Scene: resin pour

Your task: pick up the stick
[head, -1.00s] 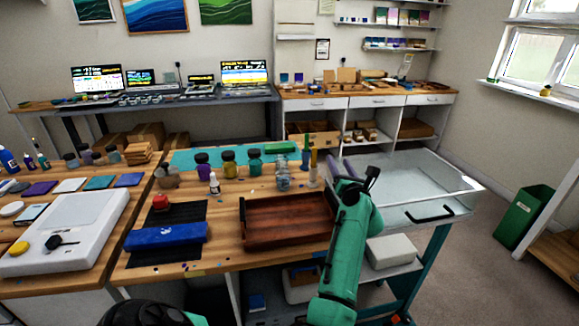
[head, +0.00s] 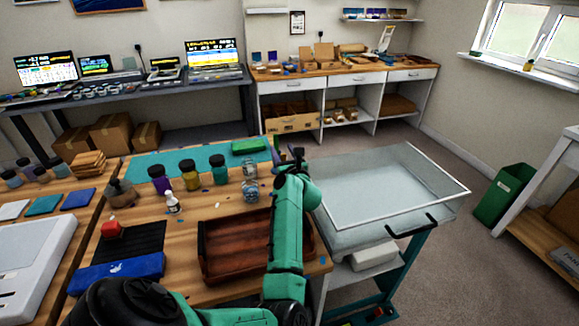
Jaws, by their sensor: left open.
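My left arm comes up from the bottom of the head view, and its dark left gripper (head: 289,156) is at the back right of the wooden workbench, by the edge facing the cart. The gripper is open, though its fingers are small and partly hidden by the arm. I cannot make out the stick clearly; the place where upright sticks showed before is now largely covered by my gripper and wrist. I see nothing clearly held. My right gripper is not in view.
Clear cups (head: 250,190) and dark-lidded jars (head: 190,176) stand left of my arm. A brown wooden tray (head: 232,250) lies partly behind my forearm. A white-topped cart (head: 385,195) stands right of the bench. A green bin (head: 503,195) is farther right.

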